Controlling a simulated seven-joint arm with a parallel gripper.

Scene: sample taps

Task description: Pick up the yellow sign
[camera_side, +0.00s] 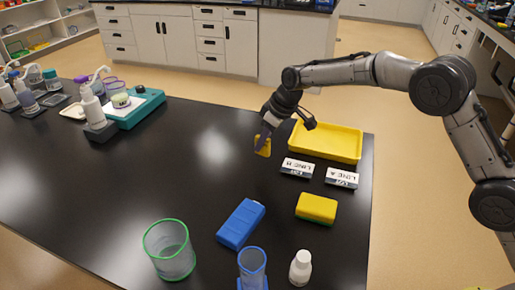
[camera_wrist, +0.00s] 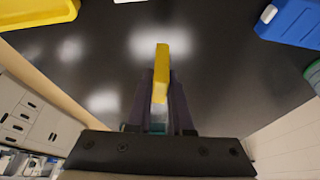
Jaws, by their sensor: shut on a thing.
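The yellow sign (camera_side: 263,146) is in my gripper (camera_side: 264,136), which is shut on it and holds it over the black bench, left of the yellow tray. In the wrist view the sign (camera_wrist: 161,72) shows edge-on as a narrow yellow strip between the two dark fingers of my gripper (camera_wrist: 160,95). The sign looks clear of the bench top in the side view. Its face and any marking on it cannot be made out.
A yellow tray (camera_side: 340,142) and two white label blocks, LINE H (camera_side: 297,167) and LINE A (camera_side: 342,178), stand on the right. A blue box (camera_side: 241,223), a yellow-green sponge (camera_side: 316,208), a green-rimmed beaker (camera_side: 169,250) and a white bottle (camera_side: 300,267) are in front. The bench's middle is clear.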

